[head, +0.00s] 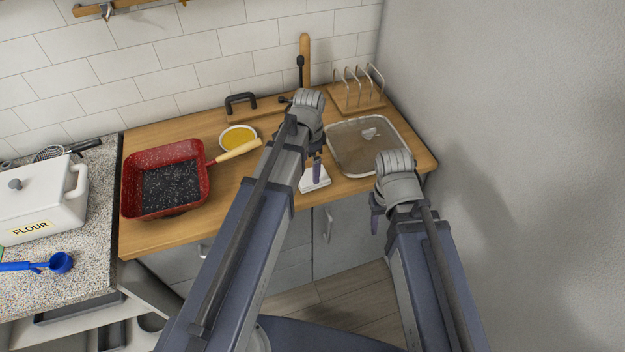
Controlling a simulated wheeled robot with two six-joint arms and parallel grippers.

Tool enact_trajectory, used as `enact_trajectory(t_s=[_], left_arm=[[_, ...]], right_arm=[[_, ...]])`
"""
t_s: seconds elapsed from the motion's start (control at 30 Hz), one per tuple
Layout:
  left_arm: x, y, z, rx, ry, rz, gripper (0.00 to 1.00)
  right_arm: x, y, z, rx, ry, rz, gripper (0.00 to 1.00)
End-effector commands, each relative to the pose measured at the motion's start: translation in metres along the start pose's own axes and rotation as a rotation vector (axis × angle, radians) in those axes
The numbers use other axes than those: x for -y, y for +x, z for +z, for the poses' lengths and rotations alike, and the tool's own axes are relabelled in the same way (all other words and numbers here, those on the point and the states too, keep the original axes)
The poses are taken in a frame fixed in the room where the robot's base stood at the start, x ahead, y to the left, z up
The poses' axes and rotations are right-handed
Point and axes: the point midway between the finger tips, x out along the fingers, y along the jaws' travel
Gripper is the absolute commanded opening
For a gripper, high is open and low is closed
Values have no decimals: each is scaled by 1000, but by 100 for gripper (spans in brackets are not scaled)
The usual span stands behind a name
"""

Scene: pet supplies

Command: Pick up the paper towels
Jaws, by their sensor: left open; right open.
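A small white flat-looking item (315,182) lies at the front edge of the wooden counter, partly hidden by my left arm. I cannot tell for sure whether it is the paper towels; no other paper towels show clearly. My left gripper (315,168) is open and points down just over this white item, with one dark finger in front of it. I cannot tell whether it touches. My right gripper (377,214) is open, in front of the counter's front edge on the right, with nothing seen in it; its fingers are mostly hidden by its wrist.
A red square pan (148,160) and a yellow-filled bowl (239,138) stand left on the wooden counter (225,205). A glass dish (352,152) and a wire rack (358,88) are at right, beside a grey wall. A flour tin (38,200) and blue scoop (58,263) sit far left.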

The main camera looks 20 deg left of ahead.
Motion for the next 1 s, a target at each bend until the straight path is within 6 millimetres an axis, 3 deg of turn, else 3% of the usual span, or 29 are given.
enact_trajectory(t_s=[0.33,0.67,1.0], left_arm=[[-2,45,-8,0,0,0,100],[-2,46,-7,0,0,0,99],[-2,46,-7,0,0,0,61]], right_arm=[[4,45,-3,0,0,0,50],[4,46,-3,0,0,0,50],[4,46,-3,0,0,0,50]])
